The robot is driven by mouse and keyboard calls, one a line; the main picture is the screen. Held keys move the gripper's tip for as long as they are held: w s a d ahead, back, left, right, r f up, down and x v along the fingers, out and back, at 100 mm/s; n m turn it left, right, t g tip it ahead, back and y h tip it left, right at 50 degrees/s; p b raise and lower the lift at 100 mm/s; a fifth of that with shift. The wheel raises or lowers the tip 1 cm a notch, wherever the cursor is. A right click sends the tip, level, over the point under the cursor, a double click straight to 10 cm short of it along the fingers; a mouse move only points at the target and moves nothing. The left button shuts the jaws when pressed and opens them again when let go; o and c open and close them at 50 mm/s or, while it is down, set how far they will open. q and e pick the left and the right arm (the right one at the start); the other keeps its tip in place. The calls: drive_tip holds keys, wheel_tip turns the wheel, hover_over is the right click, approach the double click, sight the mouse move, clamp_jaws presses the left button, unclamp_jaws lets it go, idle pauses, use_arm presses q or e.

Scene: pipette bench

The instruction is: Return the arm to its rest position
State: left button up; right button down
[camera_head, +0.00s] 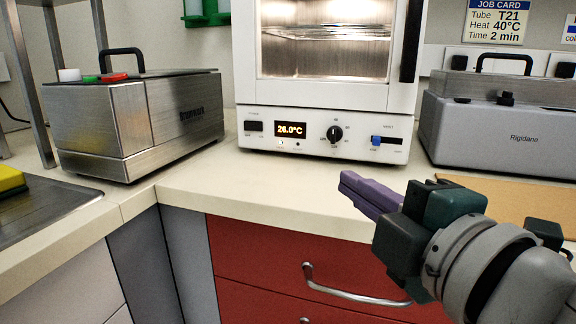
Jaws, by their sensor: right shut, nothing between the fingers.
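My right gripper (358,186) reaches in from the lower right, over the counter's front edge and in front of the red drawers. Its purple fingers are together and hold nothing. They point up and left toward the white oven but are apart from it. My left gripper is not in view.
The white oven (320,125) stands at the back and its display reads 26.0°C. A metal box (135,125) stands left, a grey Rigidane unit (500,135) right. The counter (240,180) before the oven is clear. A red drawer (260,300) has a protruding handle (340,291).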

drive_tip(key=s+d+r+m+g+h+p, duration=0.55)
drive_tip(key=s+d+m+p, duration=0.2)
drive_tip(key=m+p, duration=0.45)
drive_tip(key=s+d+r+m+g+p, duration=0.1)
drive_tip(key=s+r+m+g+p, duration=0.15)
drive_tip(key=s+g+p, duration=0.4)
drive_tip(key=s+d+r+m+g+p, duration=0.15)
drive_tip(key=s+m+p, duration=0.25)
drive_tip(key=s, duration=0.6)
use_arm(q)
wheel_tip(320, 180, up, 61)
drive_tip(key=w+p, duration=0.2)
drive_tip(key=p, duration=3.4)
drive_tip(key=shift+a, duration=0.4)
use_arm(e)
wheel_tip(320, 180, up, 36)
drive_tip(key=shift+t, duration=0.35)
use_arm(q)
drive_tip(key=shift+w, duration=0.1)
use_arm(e)
drive_tip(key=shift+d, duration=0.1)
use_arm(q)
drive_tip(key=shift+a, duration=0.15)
